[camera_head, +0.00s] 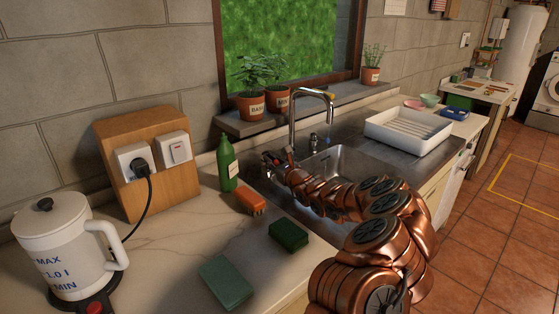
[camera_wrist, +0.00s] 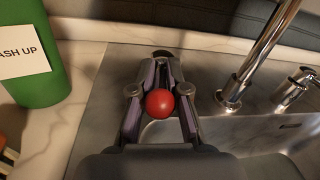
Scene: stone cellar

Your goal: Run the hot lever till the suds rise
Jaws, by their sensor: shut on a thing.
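The hot lever shows in the wrist view as a round red knob (camera_wrist: 160,103) between the fingers. My gripper (camera_wrist: 161,90) is shut on it, left of the tap. In the head view my gripper (camera_head: 275,160) is at the sink's left rear edge, behind my arm. The chrome tap (camera_head: 293,122) arches over the steel sink basin (camera_head: 345,160); it also shows in the wrist view (camera_wrist: 262,55). A second chrome lever (camera_wrist: 294,88) stands right of the tap. My arm hides much of the basin, and I see no suds in the visible part.
A green bottle (camera_head: 227,163), an orange brush (camera_head: 251,201), a dark green sponge (camera_head: 288,235) and a green cloth-like block (camera_head: 226,281) are on the left counter. A white kettle (camera_head: 70,250) stands far left. A white dish rack (camera_head: 408,131) is right of the basin.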

